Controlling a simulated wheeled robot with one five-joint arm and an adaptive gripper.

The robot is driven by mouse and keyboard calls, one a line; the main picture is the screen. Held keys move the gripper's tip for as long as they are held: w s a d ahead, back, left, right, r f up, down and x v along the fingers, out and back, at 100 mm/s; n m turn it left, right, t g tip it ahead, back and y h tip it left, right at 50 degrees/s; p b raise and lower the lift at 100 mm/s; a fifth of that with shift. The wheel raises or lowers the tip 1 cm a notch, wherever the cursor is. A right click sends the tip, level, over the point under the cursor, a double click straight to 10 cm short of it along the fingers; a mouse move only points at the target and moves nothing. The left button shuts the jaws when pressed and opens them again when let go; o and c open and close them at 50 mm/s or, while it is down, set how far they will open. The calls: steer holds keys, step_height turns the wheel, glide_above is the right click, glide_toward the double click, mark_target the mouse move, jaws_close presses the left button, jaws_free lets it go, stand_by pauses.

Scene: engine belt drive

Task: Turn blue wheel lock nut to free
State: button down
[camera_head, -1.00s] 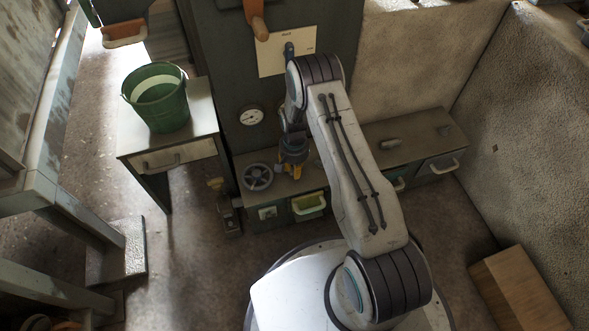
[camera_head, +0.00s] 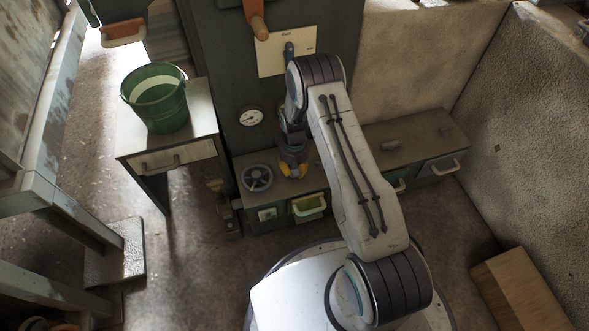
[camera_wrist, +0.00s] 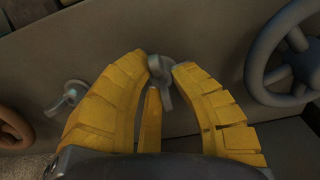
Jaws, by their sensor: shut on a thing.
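The dark blue-grey wheel (camera_head: 257,177) sits on the bench top to the left of my gripper (camera_head: 292,171). It also shows at the right edge of the wrist view (camera_wrist: 253,72), partly cut off. In the wrist view the yellow fingers of my gripper (camera_wrist: 160,68) are closed around a small grey winged lock nut (camera_wrist: 162,74) beside this wheel. The fingers hide part of the nut. A second grey lock nut (camera_wrist: 72,93) stands to the left, apart from the fingers, near a brown-orange wheel (camera_wrist: 12,127) at the left edge.
A dark panel with a round gauge (camera_head: 250,116) rises behind the bench. A green-lined drawer (camera_head: 308,205) is at the bench front. A green bucket (camera_head: 157,100) stands on a side table (camera_head: 140,150). A wooden box (camera_head: 520,290) lies on the floor at the right.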

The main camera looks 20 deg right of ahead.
steer(key=shift+w+a+r, duration=0.1)
steer(key=shift+w+a, duration=0.15)
steer(key=c, duration=1.1)
jaws_free()
steer(key=shift+s, duration=0.15)
step_height(320, 180, up, 12)
steer(key=shift+f, duration=0.1)
